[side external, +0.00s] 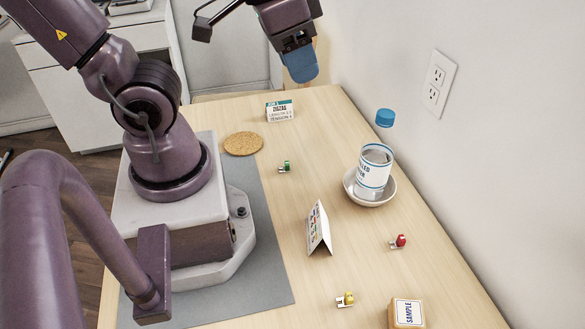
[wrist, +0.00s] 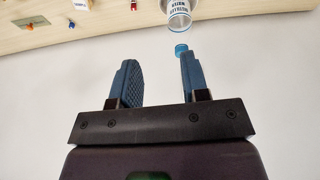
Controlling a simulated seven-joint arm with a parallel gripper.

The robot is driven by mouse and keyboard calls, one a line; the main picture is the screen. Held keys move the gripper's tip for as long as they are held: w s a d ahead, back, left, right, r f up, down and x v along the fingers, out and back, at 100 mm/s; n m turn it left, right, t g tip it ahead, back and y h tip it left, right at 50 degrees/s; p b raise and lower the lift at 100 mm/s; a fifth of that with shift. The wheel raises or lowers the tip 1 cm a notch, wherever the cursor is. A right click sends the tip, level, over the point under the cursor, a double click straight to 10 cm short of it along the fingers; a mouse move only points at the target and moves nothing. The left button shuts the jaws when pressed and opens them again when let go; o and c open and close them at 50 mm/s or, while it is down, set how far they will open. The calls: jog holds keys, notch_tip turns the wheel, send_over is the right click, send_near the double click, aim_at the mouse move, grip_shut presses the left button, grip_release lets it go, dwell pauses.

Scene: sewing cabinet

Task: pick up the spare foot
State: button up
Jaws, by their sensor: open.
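Three small metal feet with coloured tops lie apart on the wooden table: a green one (side external: 284,167) near the middle, a red one (side external: 398,242) at the right, and a yellow one (side external: 346,299) near the front. I cannot tell which is the spare foot. My gripper (side external: 301,65) is raised above the far end of the table, well away from all three. In the wrist view its blue fingers (wrist: 158,75) are apart with nothing between them. A small red piece (wrist: 133,5) shows at that view's top edge.
A bottle (side external: 373,170) with a blue cap stands in a white bowl (side external: 352,188) near the wall. A folded card (side external: 320,228) stands mid-table, a zigzag card (side external: 280,111) at the far end. A cork coaster (side external: 243,143) and sample box (side external: 407,312) also sit there.

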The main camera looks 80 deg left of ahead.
notch_tip(320, 180, down, 9)
jog(key=w+a+n+g+h, duration=0.1)
jog(key=n+g+h, duration=0.1)
jog(key=n+g, duration=0.2)
jog(key=n+y, duration=0.4)
jog(key=n, duration=1)
send_over(287, 163)
jog(key=shift+s+d+f, duration=0.1)
jog(key=shift+s+f, duration=0.05)
jog(key=shift+f, duration=4)
jog(key=shift+s+d+f, duration=0.1)
jog(key=shift+f, duration=4)
jog(key=shift+w+a+f, duration=0.15)
jog(key=shift+f, duration=1.4)
jog(key=shift+w+a+f, duration=0.1)
jog(key=shift+w+f, duration=0.05)
jog(key=shift+f, duration=1.35)
jog(key=shift+c, duration=0.4)
grip_shut()
